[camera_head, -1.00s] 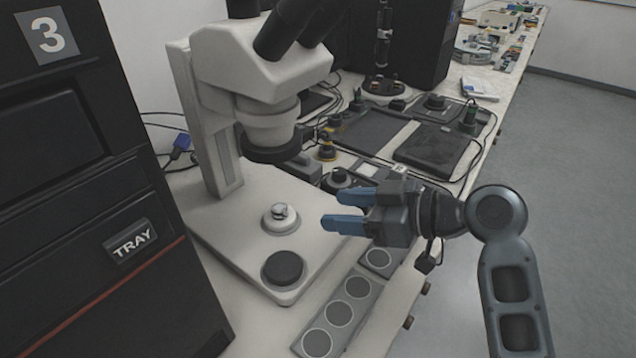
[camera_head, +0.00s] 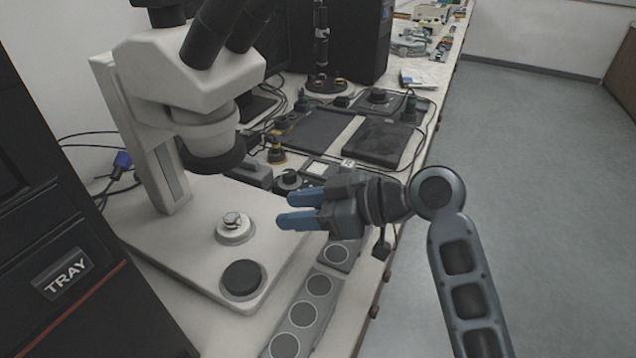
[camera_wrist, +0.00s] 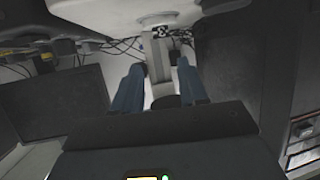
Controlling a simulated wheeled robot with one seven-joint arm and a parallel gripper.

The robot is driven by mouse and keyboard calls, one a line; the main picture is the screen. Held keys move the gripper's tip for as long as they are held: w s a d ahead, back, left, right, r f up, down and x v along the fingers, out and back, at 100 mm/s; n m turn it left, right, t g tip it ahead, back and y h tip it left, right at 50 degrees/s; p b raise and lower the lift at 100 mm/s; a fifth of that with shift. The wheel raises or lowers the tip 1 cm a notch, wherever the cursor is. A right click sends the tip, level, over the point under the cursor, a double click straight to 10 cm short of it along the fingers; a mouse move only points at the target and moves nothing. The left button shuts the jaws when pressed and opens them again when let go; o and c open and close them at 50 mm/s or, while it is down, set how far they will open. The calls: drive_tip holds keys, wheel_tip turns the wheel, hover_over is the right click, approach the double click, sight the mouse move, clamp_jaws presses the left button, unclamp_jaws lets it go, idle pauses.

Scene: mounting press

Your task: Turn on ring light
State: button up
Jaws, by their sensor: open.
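The microscope (camera_head: 181,78) stands at left centre in the head view. A dark ring (camera_head: 212,160), which looks like the ring light, sits under its head. I cannot tell whether it is lit. A small box with a dark round knob (camera_head: 290,179) lies just behind my gripper; whether it controls the light is unclear. My gripper (camera_head: 284,210) is open and empty, its blue fingers pointing left above the right edge of the microscope base (camera_head: 185,240). In the wrist view, both fingers (camera_wrist: 160,66) are apart with a pale upright post between and beyond them.
A dark cabinet labelled TRAY (camera_head: 75,315) stands close at left. A strip with round discs (camera_head: 303,314) lies in front of my gripper. Dark flat pads (camera_head: 376,143), cables and small devices fill the bench behind. The floor (camera_head: 530,200) at right is clear.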

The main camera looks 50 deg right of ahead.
drive_tip(key=d+r+g+p, duration=0.1)
drive_tip(key=d, duration=0.1)
drive_tip(key=d+r+h+p, duration=0.1)
drive_tip(key=d+r, duration=0.1)
drive_tip(key=d, duration=0.1)
drive_tip(key=w+d+r+g+h+p, duration=0.1)
drive_tip(key=d, duration=0.1)
drive_tip(key=shift+d+r+g, duration=0.2)
drive_tip(key=shift+r+g, duration=0.05)
drive_tip(key=shift+g, duration=0.05)
drive_tip(key=c, duration=0.6)
drive_tip(key=d+r, duration=0.1)
drive_tip(key=d, duration=0.1)
drive_tip(key=s+d+r+m+g+h+p, duration=0.1)
drive_tip(key=d, duration=0.1)
drive_tip(key=d+r+m+g+h+p, duration=0.1)
drive_tip(key=d+r, duration=0.1)
drive_tip(key=shift+s+d, duration=0.15)
drive_tip(key=shift+d, duration=0.1)
clamp_jaws()
